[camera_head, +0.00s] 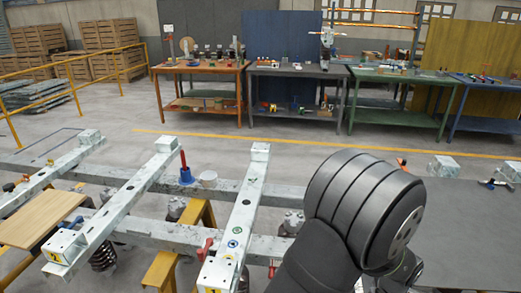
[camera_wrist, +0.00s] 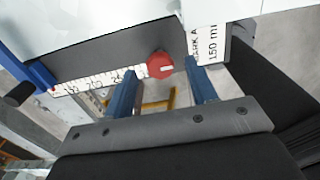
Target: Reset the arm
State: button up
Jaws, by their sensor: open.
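My gripper (camera_wrist: 163,68) shows in the wrist view with two blue fingers apart and nothing clearly held between them. A red round knob (camera_wrist: 160,65) with a white mark shows between the fingertips, on or by a grey strip. I cannot tell whether the fingers touch it. A white scale (camera_wrist: 90,82) with numbers runs along the strip, and a label (camera_wrist: 203,45) reading "150 mm" is beside the right finger. In the head view my dark arm fills the lower right, and my fingers cannot be made out there.
Pale steel rails (camera_head: 236,215) on cross beams with springs fill the lower left. A blue cup-like holder (camera_head: 186,176) with a red tool and a wooden board (camera_head: 40,218) rest there. A dark table (camera_head: 465,225) lies right of my arm. Workbenches stand far back, beyond open floor.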

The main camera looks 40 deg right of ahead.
jog(key=shift+f, duration=0.6)
jog(key=m, duration=0.9)
jog(key=shift+r, duration=0.1)
jog(key=m, duration=0.4)
jog(key=shift+m, duration=2.2)
